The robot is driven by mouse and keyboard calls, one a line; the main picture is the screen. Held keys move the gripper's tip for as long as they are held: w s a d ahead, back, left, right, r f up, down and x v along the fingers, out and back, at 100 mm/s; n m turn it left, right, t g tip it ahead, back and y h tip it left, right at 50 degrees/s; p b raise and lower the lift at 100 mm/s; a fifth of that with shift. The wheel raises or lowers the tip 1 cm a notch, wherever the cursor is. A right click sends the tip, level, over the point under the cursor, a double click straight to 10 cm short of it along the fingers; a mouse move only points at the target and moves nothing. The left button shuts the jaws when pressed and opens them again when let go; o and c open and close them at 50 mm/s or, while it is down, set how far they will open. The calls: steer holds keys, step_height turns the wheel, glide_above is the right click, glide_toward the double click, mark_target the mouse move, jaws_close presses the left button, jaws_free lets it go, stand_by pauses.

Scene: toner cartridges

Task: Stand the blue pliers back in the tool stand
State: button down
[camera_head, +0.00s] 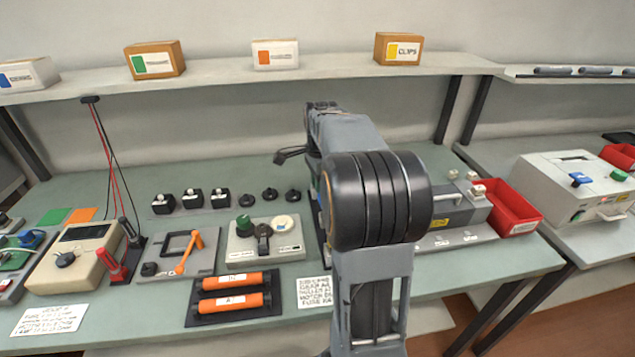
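I cannot make out the blue pliers or the tool stand in the head view; my arm covers a large part of the bench's middle. My arm reaches forward over the bench. A dark piece at its far end, which may be part of my gripper (290,155), sticks out to the left above the bench. The rest of the gripper is hidden behind the arm, so its opening and anything in it do not show.
The green bench (250,190) holds a beige meter (75,258), a panel with an orange lever (188,252), a knob panel (264,241) and orange cylinders (235,290) in a black tray. Right are a red bin (507,208) and a white machine (572,188). A shelf (220,79) runs behind.

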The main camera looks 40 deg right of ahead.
steer(key=shift+f, duration=0.5)
steer(key=c, duration=0.9)
jaws_free()
steer(key=shift+c, duration=0.2)
step_height(320, 180, up, 14)
steer(key=shift+f+p, duration=0.1)
steer(key=shift+p, duration=0.8)
